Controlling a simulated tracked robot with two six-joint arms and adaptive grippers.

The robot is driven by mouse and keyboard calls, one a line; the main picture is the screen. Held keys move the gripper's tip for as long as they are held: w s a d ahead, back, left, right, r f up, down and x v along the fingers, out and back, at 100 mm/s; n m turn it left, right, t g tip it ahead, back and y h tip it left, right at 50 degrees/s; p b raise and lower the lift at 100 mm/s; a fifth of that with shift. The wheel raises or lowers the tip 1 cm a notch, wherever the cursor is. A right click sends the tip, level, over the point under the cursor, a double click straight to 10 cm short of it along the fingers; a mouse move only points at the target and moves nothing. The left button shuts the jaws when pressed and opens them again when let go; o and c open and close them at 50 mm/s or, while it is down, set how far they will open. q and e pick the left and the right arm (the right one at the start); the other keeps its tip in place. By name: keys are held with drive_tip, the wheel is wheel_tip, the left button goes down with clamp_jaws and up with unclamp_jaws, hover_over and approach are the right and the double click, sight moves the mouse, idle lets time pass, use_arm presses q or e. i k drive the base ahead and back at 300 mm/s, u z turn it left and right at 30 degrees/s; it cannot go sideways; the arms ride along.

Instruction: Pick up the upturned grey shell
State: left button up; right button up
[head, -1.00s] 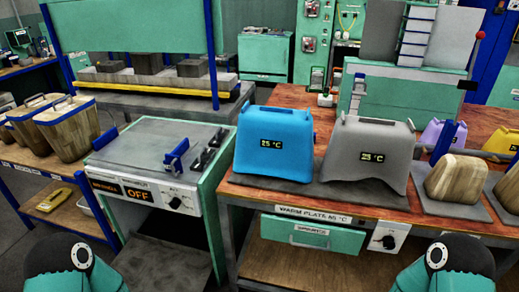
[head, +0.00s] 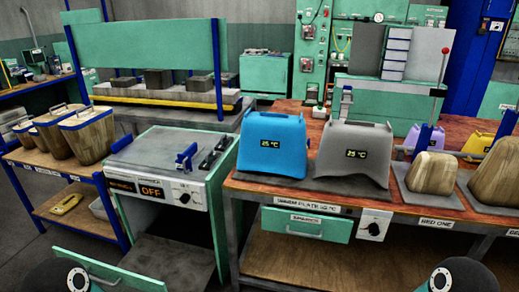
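A grey shell (head: 350,165) with a "25 °C" display stands on the warm plate at the left end of the wooden bench. It has a narrow top with a handle-like bar and a wide, flared lower edge with a curved cut-out. A blue shell (head: 268,150) of similar shape stands just left of it, also reading 25 °C. I cannot tell from its shape whether the grey shell is upturned. Neither of my grippers shows. Only rounded parts of my arms are at the bottom left and bottom right edges, apart from the shells.
Wooden blocks (head: 431,172) stand on grey plates to the right, with purple (head: 424,139) and yellow (head: 480,143) shells behind. Wooden buckets (head: 86,135) stand far left.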

sight(346, 147)
drive_tip(key=z, duration=0.15)
drive_tip(key=i, duration=0.9)
drive_tip(key=u, duration=0.05)
